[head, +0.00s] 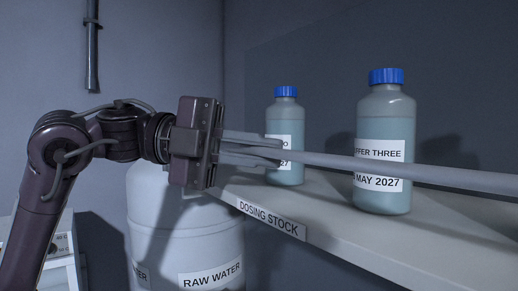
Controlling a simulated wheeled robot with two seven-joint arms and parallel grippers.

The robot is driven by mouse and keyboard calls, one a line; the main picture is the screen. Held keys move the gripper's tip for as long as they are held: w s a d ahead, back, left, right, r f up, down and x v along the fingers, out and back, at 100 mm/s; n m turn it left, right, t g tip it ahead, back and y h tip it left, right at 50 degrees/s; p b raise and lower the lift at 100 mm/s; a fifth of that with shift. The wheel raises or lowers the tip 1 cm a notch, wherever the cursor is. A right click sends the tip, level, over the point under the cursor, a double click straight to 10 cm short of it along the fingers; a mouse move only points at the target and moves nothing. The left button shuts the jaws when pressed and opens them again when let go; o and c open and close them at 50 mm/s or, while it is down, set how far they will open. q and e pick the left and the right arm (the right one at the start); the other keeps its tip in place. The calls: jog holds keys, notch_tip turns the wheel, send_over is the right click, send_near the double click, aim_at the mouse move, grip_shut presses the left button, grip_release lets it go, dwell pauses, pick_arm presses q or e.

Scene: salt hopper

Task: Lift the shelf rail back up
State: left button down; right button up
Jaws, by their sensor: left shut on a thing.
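The shelf rail (420,172) is a long grey bar. It runs from my left gripper to the right edge of the head view, above the front of the shelf (330,211) and across the front of the two bottles. My left gripper (268,149) is shut on the rail near its left end; the fingers cover that end. The rail's right end is out of the picture. My right gripper does not show.
A large blue-capped bottle (384,130) and a smaller one (286,120) stand upright on the shelf behind the rail. A label (270,218) reads "DOSING STOCK". A white "RAW WATER" drum (160,220) stands below, behind my arm. A pipe (91,45) hangs on the wall.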

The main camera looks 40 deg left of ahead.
aim_at(247, 152)
pick_arm(q)
jog(key=shift+f, duration=0.1)
jog(key=c, duration=1.5)
grip_release()
jog(key=shift+s+a+b, duration=0.2)
jog(key=shift+a+b, duration=0.15)
jog(key=shift+a, duration=0.15)
jog(key=b+v, duration=0.1)
jog(key=v, duration=0.4)
jog(key=shift+s+a+b, duration=0.2)
jog(key=shift+a+b, duration=0.1)
jog(key=shift+b, duration=0.1)
jog(key=shift+s+a+r, duration=0.2)
jog(key=shift+s+a, duration=0.05)
jog(key=shift+a, duration=0.15)
